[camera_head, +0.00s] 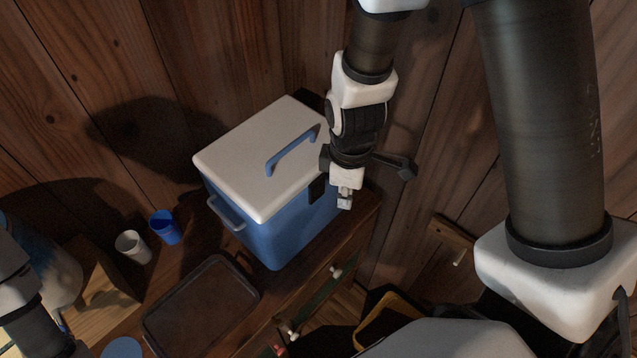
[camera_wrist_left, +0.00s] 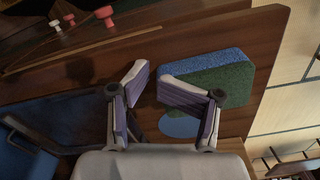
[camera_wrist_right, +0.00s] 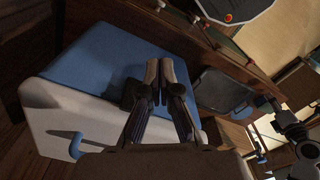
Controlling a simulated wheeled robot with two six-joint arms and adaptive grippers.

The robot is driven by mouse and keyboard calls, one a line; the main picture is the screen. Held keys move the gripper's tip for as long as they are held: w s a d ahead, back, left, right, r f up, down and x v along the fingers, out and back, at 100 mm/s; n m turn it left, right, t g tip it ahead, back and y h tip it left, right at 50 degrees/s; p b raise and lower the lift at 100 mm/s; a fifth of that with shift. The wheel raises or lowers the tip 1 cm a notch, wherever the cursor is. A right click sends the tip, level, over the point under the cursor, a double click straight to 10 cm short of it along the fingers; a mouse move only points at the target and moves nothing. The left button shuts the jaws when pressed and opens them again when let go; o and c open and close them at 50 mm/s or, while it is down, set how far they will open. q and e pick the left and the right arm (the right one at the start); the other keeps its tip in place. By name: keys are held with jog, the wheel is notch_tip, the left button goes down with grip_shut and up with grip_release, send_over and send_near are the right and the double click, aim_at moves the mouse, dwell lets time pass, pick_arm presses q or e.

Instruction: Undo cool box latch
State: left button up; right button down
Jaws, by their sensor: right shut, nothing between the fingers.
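The cool box has a blue body (camera_head: 290,235) and a white lid (camera_head: 245,165) that looks closed, with a blue handle (camera_head: 292,150) on top. A small black latch (camera_head: 317,188) sits on its front side at the lid's edge. My right gripper (camera_head: 345,203) is shut and empty, just right of the latch. In the right wrist view the shut fingers (camera_wrist_right: 158,72) lie over the blue body (camera_wrist_right: 105,55), beside the dark latch (camera_wrist_right: 128,95); whether they touch it I cannot tell. My left gripper (camera_wrist_left: 152,78) is open and empty, away from the box.
A dark tray (camera_head: 200,305), a white cup (camera_head: 132,247) and a blue cup (camera_head: 165,227) stand left of the box on the wooden cabinet. A blue-green sponge (camera_wrist_left: 215,80) lies beyond my left gripper. A plank wall (camera_head: 230,50) rises behind the box.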

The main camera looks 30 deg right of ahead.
pick_arm(q)
notch_tip(320, 180, up, 5)
jog(key=p, duration=0.4)
jog(key=shift+f, duration=0.1)
dwell(0.3)
